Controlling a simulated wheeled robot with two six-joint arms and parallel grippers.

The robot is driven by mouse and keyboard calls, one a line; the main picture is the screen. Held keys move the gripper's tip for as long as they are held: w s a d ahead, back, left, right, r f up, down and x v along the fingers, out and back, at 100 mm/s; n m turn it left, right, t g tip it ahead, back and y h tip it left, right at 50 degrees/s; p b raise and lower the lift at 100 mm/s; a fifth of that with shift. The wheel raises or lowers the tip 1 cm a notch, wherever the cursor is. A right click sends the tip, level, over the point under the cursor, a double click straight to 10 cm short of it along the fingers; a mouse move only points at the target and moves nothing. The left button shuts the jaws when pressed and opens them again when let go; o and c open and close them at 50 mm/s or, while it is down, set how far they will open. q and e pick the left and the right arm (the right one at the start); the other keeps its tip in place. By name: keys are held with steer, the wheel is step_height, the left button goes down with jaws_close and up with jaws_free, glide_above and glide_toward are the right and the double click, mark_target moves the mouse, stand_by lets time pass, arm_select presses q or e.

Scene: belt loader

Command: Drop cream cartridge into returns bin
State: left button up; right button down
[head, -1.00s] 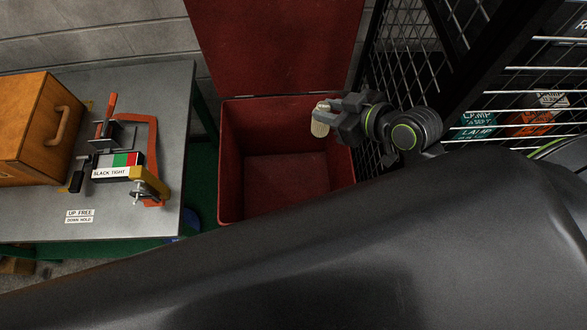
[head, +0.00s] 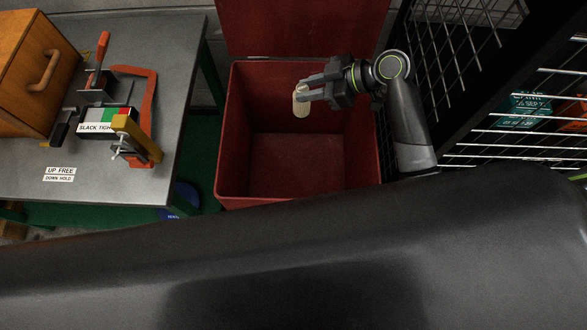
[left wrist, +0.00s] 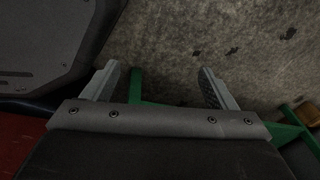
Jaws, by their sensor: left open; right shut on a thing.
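The cream cartridge (head: 300,101) is a small pale cylinder. My right gripper (head: 306,93) is shut on it and holds it roughly upright. In the head view both are over the opening of the red returns bin (head: 226,150), in its upper middle part. The bin's lid (head: 300,28) stands open at the back, and the visible bin floor is bare. My left gripper (left wrist: 165,92) shows only in the left wrist view; its two fingers are wide apart with nothing between them, above a grey floor.
A grey bench (head: 120,175) at the left holds a wooden box (head: 30,70) and a lever clamp fixture (head: 105,120). A black mesh cage (head: 455,60) stands close at the right of the bin. Green frame bars (left wrist: 160,102) show under my left gripper.

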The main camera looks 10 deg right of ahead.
mark_target(308, 102)
step_height(308, 102, down, 5)
steer(key=b, duration=0.3)
steer(key=shift+b, duration=0.35)
steer(key=shift+f, duration=0.15)
steer(key=c, duration=1.5)
jaws_free()
arm_select(q)
steer(key=shift+s+a+f, duration=0.1)
steer(key=shift+s+f, duration=0.15)
steer(key=shift+f, duration=0.8)
steer(key=shift+s+a+f, duration=0.1)
steer(key=shift+s+f, duration=0.15)
steer(key=shift+f, duration=0.8)
arm_select(e)
steer(key=o, duration=0.4)
step_height(308, 102, up, 10)
steer(key=shift+f, duration=0.15)
steer(key=shift+r, duration=0.2)
arm_select(q)
steer(key=shift+w+d+r, duration=0.1)
steer(key=shift+w+r, duration=0.05)
